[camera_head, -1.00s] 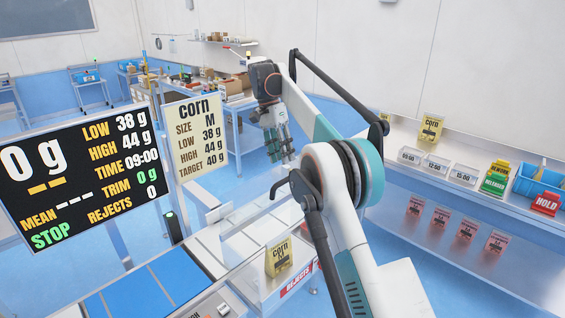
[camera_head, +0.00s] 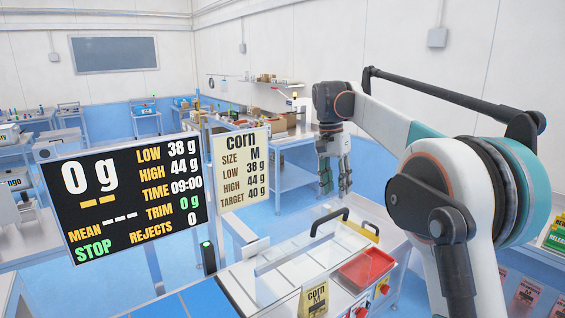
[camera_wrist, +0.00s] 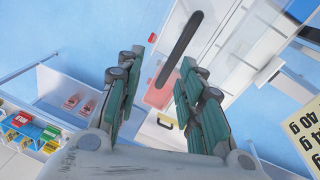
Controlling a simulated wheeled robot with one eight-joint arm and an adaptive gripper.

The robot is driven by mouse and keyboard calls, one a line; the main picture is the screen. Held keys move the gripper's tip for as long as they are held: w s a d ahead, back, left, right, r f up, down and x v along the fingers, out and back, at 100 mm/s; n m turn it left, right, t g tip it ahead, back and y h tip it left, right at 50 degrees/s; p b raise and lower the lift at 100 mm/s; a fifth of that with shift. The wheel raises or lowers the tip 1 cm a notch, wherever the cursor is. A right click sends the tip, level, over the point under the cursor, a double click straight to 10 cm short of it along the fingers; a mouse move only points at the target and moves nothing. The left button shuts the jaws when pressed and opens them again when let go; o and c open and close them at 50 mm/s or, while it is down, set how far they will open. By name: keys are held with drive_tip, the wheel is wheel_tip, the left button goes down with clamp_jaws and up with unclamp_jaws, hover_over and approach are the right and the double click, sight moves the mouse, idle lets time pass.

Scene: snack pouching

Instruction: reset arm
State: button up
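My arm is raised and bent, reaching out over the bench area in the head view. My gripper (camera_head: 336,180) hangs fingers-down from its end, above the floor and benches behind the sealing machine. In the wrist view, my gripper (camera_wrist: 155,75) has its two green-padded fingers well apart, with nothing between them. No object is held.
A weight display (camera_head: 125,200) reading 0 g and STOP stands at left beside a corn card (camera_head: 241,168). Below are a red tray (camera_head: 366,268), a black handle (camera_head: 328,222) and a corn pouch (camera_head: 315,299). Labelled bins (camera_wrist: 28,130) show in the wrist view.

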drive_tip(key=s+d+f+n+t+b, duration=0.1)
drive_tip(key=s+f+b, duration=0.1)
drive_tip(key=s, duration=0.4)
drive_tip(key=s+d+f+n+t+y+b, duration=0.1)
drive_tip(key=s+n+t+b, duration=0.1)
drive_tip(key=s, duration=0.5)
drive_tip(key=s+d+f+n+t+b, duration=0.1)
drive_tip(key=s+f+b, duration=0.15)
drive_tip(key=s, duration=0.35)
drive_tip(key=s+d+f+n+t+b, duration=0.1)
drive_tip(key=s+f+n+t+b, duration=0.3)
drive_tip(key=s+f, duration=1.4)
drive_tip(key=shift+s+d+f+y+b, duration=0.35)
drive_tip(key=shift+s+b, duration=0.3)
drive_tip(key=shift+b, duration=0.6)
